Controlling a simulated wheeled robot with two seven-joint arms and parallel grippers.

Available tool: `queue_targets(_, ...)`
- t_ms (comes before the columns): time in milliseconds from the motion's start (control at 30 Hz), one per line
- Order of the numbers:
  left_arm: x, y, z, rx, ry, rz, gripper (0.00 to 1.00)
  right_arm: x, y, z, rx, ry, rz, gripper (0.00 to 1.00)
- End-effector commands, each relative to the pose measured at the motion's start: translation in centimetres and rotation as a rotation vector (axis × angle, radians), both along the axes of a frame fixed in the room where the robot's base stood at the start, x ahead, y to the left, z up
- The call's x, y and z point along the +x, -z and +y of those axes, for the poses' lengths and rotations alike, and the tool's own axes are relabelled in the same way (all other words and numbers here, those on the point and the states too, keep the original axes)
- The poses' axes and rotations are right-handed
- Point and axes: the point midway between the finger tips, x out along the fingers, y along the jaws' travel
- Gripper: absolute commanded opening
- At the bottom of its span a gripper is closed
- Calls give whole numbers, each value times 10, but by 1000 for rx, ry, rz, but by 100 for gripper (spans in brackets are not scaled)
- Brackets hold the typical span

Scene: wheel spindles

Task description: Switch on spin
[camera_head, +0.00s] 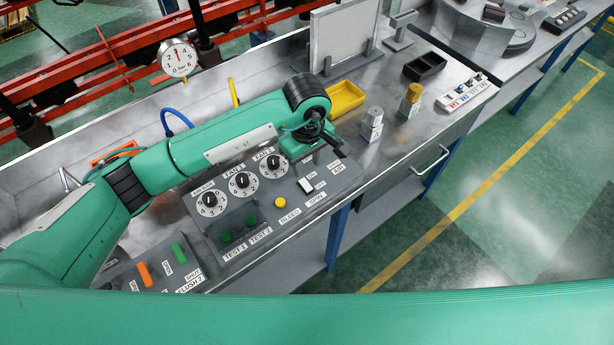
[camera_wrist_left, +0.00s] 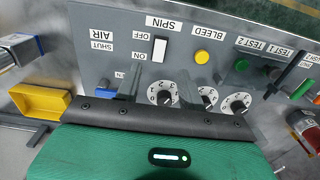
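The white SPIN rocker switch (camera_head: 305,185) sits on the grey control panel (camera_head: 228,220), near its right end. In the left wrist view the switch (camera_wrist_left: 159,50) is upright between its OFF and ON labels; which way it is pressed is hard to tell. My left gripper (camera_head: 328,147) hangs over the panel's far right corner, behind the switch. In the left wrist view its two fingers (camera_wrist_left: 160,73) are apart with nothing between them, pointing towards the switch. They look apart from it. My right gripper is not in view.
The yellow BLEED button (camera_head: 280,202), round dials (camera_head: 240,183) and green test buttons (camera_head: 251,220) are close to the switch. A yellow tray (camera_head: 345,98) stands behind the gripper. A small block with a metal cylinder (camera_head: 372,122) stands to the right.

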Motion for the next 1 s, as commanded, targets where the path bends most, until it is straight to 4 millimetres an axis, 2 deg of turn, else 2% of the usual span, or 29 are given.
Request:
queue_targets(33,-1,8,0,1,-3,6,40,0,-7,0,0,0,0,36)
queue_targets(200,-1,42,-1,-1,-2,6,40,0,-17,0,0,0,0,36)
queue_targets(400,-1,71,-1,-2,-2,3,40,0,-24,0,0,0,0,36)
queue_targets(600,0,82,-1,-2,0,1,40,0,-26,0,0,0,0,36)
queue_targets(833,0,83,-1,-2,0,0,40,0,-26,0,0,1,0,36)
queue_targets(867,0,83,-1,-2,0,0,36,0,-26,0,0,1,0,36)
queue_targets(1000,0,82,-1,-2,0,0,9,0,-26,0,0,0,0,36)
